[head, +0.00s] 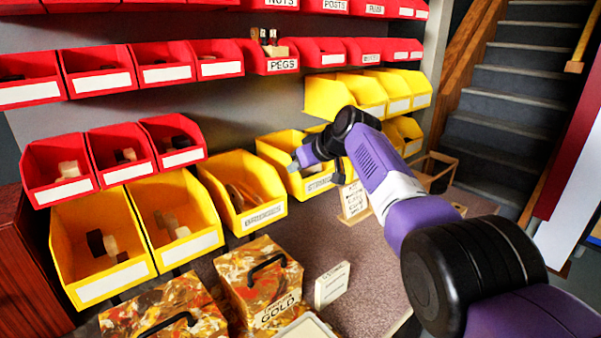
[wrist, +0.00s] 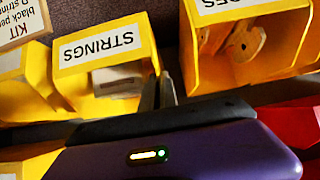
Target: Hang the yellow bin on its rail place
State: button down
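A yellow bin (head: 274,151) with a white label stands in the lower yellow row, below my gripper (head: 299,160). In the wrist view, which is upside down, the yellow bin labelled STRINGS (wrist: 143,24) holds a pale packet (wrist: 117,82). My gripper's dark fingers (wrist: 158,92) point down close together at that bin's side wall, beside the gap to the neighbouring bin. They seem to straddle the wall, but whether they press on it is unclear. The rail behind the bin is hidden.
A yellow bin with wooden bridges (wrist: 247,42) is close on the other side of the fingers. Red bins (head: 167,68) and yellow bins (head: 368,98) hang above. A kit card (head: 354,199) and patterned boxes (head: 258,283) stand on the bench.

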jog(key=shift+f+b, duration=0.35)
jog(key=shift+f, duration=0.45)
dwell(0.5)
jog(key=c, duration=1.6)
grip_release()
jog(key=shift+o, duration=0.2)
jog(key=shift+f, duration=0.15)
